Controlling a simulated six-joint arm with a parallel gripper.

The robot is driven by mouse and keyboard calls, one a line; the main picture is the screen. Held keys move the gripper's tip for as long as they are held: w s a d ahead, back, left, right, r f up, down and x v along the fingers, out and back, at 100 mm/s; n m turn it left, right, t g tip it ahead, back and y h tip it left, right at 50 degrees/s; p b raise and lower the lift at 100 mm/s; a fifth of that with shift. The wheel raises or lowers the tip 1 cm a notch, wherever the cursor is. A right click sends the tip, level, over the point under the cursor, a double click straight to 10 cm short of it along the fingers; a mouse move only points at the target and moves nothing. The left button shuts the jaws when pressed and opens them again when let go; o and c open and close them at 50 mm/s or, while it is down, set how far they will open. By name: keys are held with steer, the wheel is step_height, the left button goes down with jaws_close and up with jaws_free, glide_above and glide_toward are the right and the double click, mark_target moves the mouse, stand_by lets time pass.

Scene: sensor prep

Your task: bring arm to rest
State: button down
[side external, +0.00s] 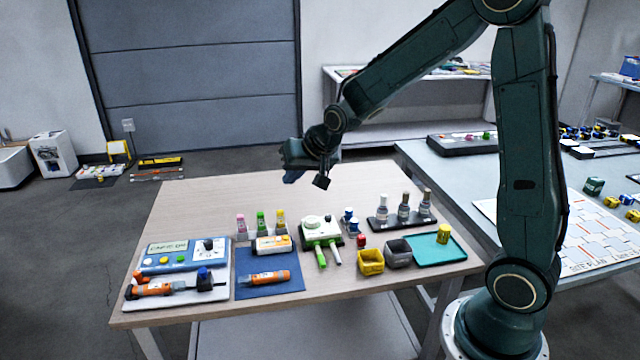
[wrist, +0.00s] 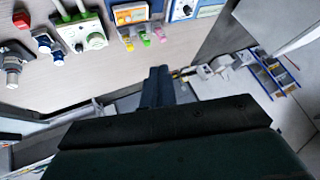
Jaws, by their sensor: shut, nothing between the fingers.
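My gripper (side external: 292,178) hangs above the back part of the wooden table (side external: 190,200), clear of everything on it. In the wrist view its fingers (wrist: 158,82) are together, with nothing between them. My arm reaches left from its base at the table's right end, with the forearm slanting down to the gripper. The gripper is small and dark in the side view.
The back of the table is bare. Another table (side external: 450,180) adjoins at right.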

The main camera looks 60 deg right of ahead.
steer(key=s+a+r+n, duration=0.2)
steer(key=s+r, duration=0.1)
steer(key=s, duration=0.6)
steer(key=s+a+r+n+g, duration=0.1)
steer(key=s+a+r+n, duration=0.1)
steer(key=s, duration=0.8)
steer(key=s+a+r+n+g, duration=0.1)
steer(key=s+a+r+n, duration=0.1)
steer(key=s, duration=0.7)
step_height(320, 180, up, 2)
steer(key=shift+s+a+r+y, duration=0.25)
steer(key=shift+s+a+y, duration=0.05)
steer(key=shift+a, duration=0.2)
